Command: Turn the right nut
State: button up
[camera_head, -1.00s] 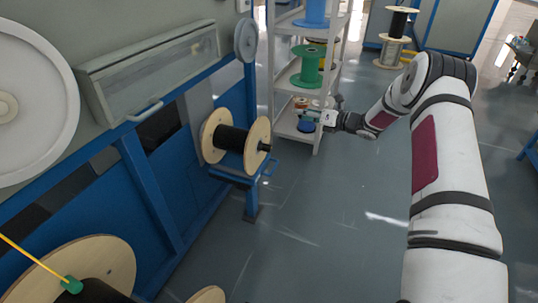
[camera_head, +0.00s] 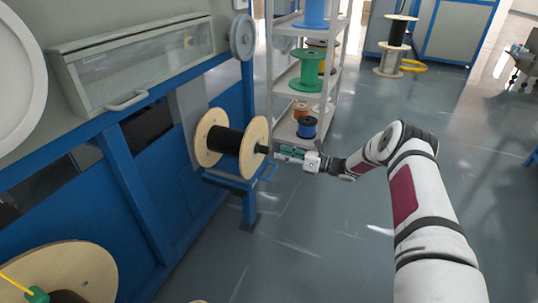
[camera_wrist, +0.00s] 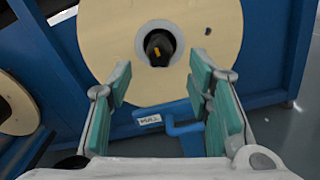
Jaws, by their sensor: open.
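The right nut (camera_wrist: 157,45) is the dark piece at the hub of the wooden spool's (camera_wrist: 100,30) near flange, with a small orange mark on it. In the head view the nut (camera_head: 262,149) sticks out to the right of the spool (camera_head: 254,138), which is wound with black cable (camera_head: 225,139). My gripper (camera_head: 278,154) is just right of the nut, pointing at it. In the wrist view my gripper (camera_wrist: 163,88) is open and empty, with its green fingers on either side below the nut. Contact with the nut cannot be told.
A blue lever labelled PULL (camera_wrist: 185,125) lies just below the spool on the blue machine frame (camera_head: 235,183). A shelf (camera_head: 285,125) with green and blue spools stands behind my gripper. Another wooden spool (camera_head: 62,270) is at the lower left. The floor at right is open.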

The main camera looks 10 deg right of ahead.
aim_at(269, 151)
jog(key=shift+b+x, duration=0.8)
jog(key=shift+x, duration=2.3)
grip_shut()
